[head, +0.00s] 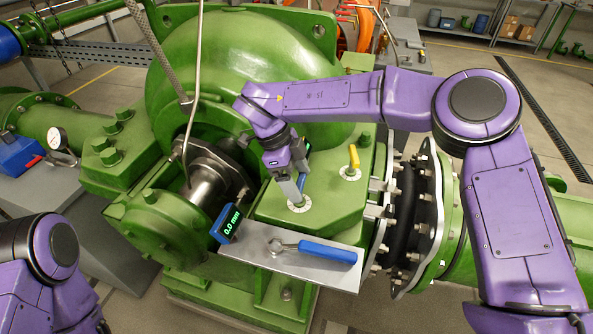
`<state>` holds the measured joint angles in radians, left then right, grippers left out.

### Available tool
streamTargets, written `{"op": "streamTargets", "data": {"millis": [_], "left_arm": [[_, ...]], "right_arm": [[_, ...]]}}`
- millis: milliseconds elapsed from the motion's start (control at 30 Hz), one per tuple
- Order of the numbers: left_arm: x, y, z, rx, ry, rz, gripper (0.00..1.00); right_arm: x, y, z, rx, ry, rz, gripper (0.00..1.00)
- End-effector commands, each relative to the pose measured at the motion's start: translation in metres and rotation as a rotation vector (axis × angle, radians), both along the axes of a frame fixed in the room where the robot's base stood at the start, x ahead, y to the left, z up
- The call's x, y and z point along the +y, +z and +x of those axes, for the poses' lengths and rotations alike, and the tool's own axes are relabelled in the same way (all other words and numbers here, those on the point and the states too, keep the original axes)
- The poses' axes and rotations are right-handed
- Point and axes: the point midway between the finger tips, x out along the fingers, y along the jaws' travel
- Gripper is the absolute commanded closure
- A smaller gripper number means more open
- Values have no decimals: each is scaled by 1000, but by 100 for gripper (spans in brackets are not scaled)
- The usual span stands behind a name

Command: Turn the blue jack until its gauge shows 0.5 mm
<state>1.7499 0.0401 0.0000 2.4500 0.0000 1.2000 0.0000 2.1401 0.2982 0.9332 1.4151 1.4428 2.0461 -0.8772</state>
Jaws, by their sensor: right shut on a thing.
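The blue jack (301,183) stands on the green casing flange, on a round pale dial plate. My right gripper (293,190) reaches down from above and is shut on the blue jack; its fingers hide part of the jack. The gauge (230,224), a small blue display to the left of the jack, reads 0.0 mm in green digits. My left arm shows at the bottom left corner, but its gripper is out of view.
A yellow jack (353,158) stands on the same flange, behind and right. A blue-handled wrench (327,252) lies on a grey plate (298,270) in front. A round dial gauge (57,139) stands at the left. The green pump casing (235,60) rises behind.

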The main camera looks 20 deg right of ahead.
Motion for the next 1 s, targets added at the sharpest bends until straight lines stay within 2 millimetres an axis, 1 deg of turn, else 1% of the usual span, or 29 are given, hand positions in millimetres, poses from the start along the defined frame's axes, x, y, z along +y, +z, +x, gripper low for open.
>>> {"op": "streamTargets", "data": {"millis": [33, 200, 467, 767, 1000], "left_arm": [[0, 4, 0, 0, 0, 0, 55], [0, 7, 0, 0, 0, 0, 55], [0, 4, 0, 0, 0, 0, 55], [0, -12, 0, 0, 0, 0, 55], [0, -33, 0, 0, 0, 0, 55]], "right_arm": [[0, 3, 1, -1, -45, 1, 51], [-1, 2, 2, -2, -207, 2, 51], [-2, 0, 3, -4, -455, 3, 51], [-4, -2, 4, -4, -740, 4, 51], [-6, -4, 5, -5, -968, 6, 51]]}}
